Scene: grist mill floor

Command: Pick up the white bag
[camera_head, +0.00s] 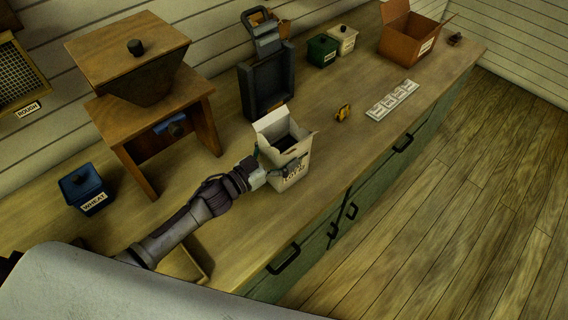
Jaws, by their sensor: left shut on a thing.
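The white bag (299,149) is a small open-topped white container with a raised flap and dark lettering on its front. It is in the middle of the head view, at the front part of the wooden counter. My left gripper (279,170) reaches in from the lower left and is shut on the bag's near left side. The gripper hides part of the bag's front. I cannot tell whether the bag's base touches the counter. My right gripper is not in view.
A wooden mill (141,75) stands at the left, with a blue wheat box (84,189) near it. A dark metal stand (266,84) is behind the bag. A label strip (392,100), a small yellow object (343,113) and an open brown box (409,34) lie to the right.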

